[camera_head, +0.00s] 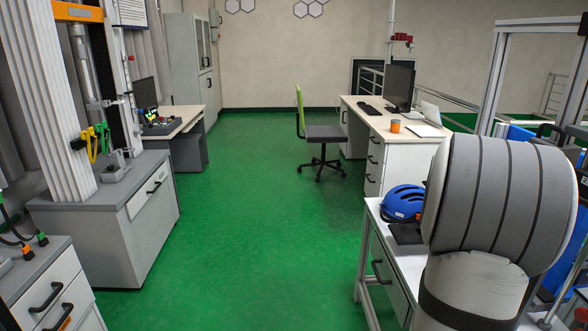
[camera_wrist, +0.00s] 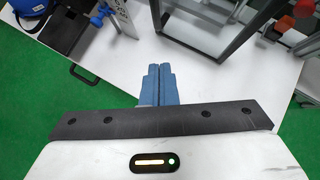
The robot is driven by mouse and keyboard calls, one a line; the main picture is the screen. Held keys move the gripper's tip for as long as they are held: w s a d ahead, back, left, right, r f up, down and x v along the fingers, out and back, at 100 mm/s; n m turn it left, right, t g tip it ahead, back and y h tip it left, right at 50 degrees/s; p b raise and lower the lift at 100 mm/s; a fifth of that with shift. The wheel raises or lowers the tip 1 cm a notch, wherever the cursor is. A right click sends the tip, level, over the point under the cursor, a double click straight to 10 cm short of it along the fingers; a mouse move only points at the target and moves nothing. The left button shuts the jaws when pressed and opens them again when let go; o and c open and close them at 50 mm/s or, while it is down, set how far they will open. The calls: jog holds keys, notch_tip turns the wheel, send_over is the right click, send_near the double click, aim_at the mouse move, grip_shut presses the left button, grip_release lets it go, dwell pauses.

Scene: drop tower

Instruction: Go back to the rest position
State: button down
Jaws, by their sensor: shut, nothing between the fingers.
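My gripper (camera_wrist: 159,70) shows in the wrist view with its two blue fingers together and nothing between them. It is above a white worktop (camera_wrist: 190,65) and points toward the frames standing on it. In the head view my grey arm fills the lower right, and the gripper itself is out of sight there.
A white bench (camera_head: 408,262) with a blue helmet (camera_head: 403,201) stands near my arm. Metal frames (camera_wrist: 225,30) rise close ahead of the gripper. A desk (camera_head: 400,126) and chair (camera_head: 325,133) are farther back. The green floor (camera_head: 235,210) is clear in the middle.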

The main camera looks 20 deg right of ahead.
jog(key=w+a+r+n+t+y+p, duration=0.1)
jog(key=w+a+r+n+t+y, duration=0.2)
jog(key=a+n, duration=0.45)
jog(key=w+a+r+n+t+y+p, duration=0.1)
jog(key=w+a+r+n+t, duration=0.15)
jog(key=w+a+n, duration=0.4)
jog(key=w+a+r+n+t+y, duration=0.2)
jog(key=a+r+n, duration=0.2)
jog(key=a+n, duration=0.5)
jog(key=s+a+n+g+y+p, duration=0.1)
jog(key=s+a+n+y, duration=0.1)
jog(key=s+a+n, duration=0.35)
jog(key=s+a+n+g+y, duration=0.1)
jog(key=s+a+n+g, duration=0.1)
jog(key=a+n, duration=0.55)
jog(key=s+a+n+g+y+p, duration=0.1)
jog(key=s+a+n+y, duration=0.15)
jog(key=a+n, duration=0.35)
jog(key=s+a+f+n+g+h, duration=0.1)
jog(key=s+n, duration=0.3)
jog(key=s, duration=0.1)
jog(key=s+f+n+g+h+p, duration=0.1)
jog(key=s+n+g+h, duration=0.1)
jog(key=s+n, duration=0.2)
jog(key=shift+s+a+f+n, duration=0.3)
jog(key=shift+s+a, duration=0.05)
jog(key=shift+s, duration=0.5)
jog(key=shift+g, duration=0.25)
